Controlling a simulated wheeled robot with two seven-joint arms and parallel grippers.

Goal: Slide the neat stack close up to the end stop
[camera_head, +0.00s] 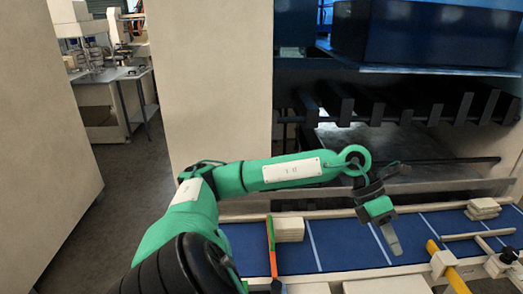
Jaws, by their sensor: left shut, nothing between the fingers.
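A neat cream stack (289,229) stands on the blue belt, at the belt's far side and left of centre. An upright-looking orange and green bar (271,246) crosses the belt just left of it and looks like the end stop. The bar and stack appear very close; I cannot tell whether they touch. A second cream stack (482,209) at the far right has uneven, shifted layers. My left gripper (393,246) points down over the belt, between the two stacks and clear of both. It is shut and empty. My right gripper is out of view.
The blue belt (340,243) has white cross lines and is bare between the stacks. A pale rail (330,213) runs along its far side. A yellow bar (449,268) and pale rods (478,236) stand at the right. A dark machine with rollers rises behind.

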